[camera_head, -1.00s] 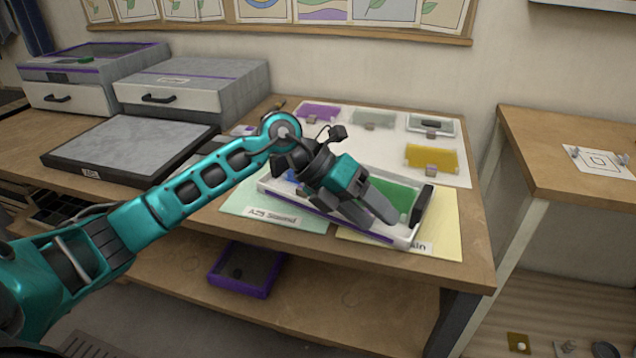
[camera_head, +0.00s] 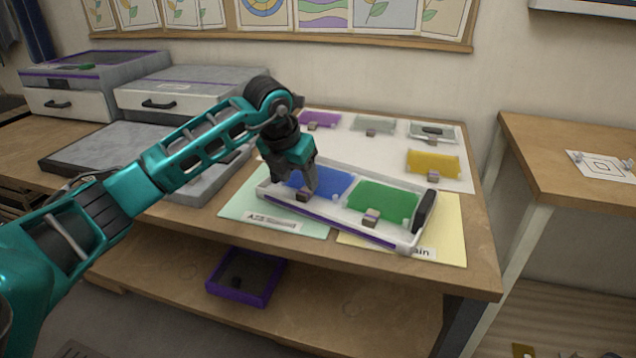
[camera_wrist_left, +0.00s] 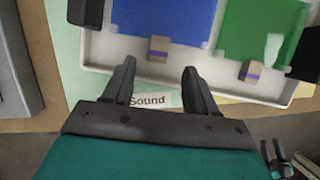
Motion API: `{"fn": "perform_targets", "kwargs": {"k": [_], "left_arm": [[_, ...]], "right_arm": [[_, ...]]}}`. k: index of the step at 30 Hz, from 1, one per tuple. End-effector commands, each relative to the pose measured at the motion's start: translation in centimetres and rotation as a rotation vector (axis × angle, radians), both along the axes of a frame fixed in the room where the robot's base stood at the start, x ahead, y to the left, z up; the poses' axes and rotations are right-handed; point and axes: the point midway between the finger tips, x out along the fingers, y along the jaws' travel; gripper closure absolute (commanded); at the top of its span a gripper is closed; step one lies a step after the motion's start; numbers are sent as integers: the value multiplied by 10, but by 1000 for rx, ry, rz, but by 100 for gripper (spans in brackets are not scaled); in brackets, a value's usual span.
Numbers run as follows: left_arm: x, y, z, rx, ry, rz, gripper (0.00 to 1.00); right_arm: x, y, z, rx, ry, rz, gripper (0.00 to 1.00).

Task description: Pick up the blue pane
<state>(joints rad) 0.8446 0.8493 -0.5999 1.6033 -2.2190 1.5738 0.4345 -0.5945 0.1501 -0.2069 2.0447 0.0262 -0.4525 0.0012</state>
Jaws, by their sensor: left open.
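The blue pane (camera_head: 320,183) lies in the left part of a white tray (camera_head: 330,221), with a small block handle (camera_head: 303,195) at its near edge. The pane also shows at the top of the left wrist view (camera_wrist_left: 165,17), and its handle (camera_wrist_left: 158,48) is beyond my fingertips. My left gripper (camera_head: 295,197) is open and empty, close to the handle, pointing down in the head view. In the left wrist view its two fingers (camera_wrist_left: 158,72) stand apart over the tray's near rim. The arm hides part of the pane's left side.
A green pane (camera_head: 383,204) lies beside the blue one in the tray. The tray rests on a mint sheet (camera_head: 240,207) and a yellow sheet (camera_head: 450,230). Purple, clear and yellow panes (camera_head: 432,160) lie behind on a white mat. A grey slab (camera_head: 90,150) is at left.

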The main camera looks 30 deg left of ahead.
Motion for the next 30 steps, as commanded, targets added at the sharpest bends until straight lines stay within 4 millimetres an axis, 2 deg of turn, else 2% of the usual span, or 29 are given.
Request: {"fn": "perform_targets", "kwargs": {"k": [6,9,18,30], "left_arm": [[10,3,-32,-2,4,0,43],[15,3,-42,-3,2,0,43],[17,3,-46,-1,1,-1,43],[17,3,-46,-1,0,0,80]], "right_arm": [[0,1,-3,4,0,2,49],[0,2,-3,5,-1,4,49],[1,3,1,8,-4,5,49],[0,3,-3,6,2,4,49]]}}
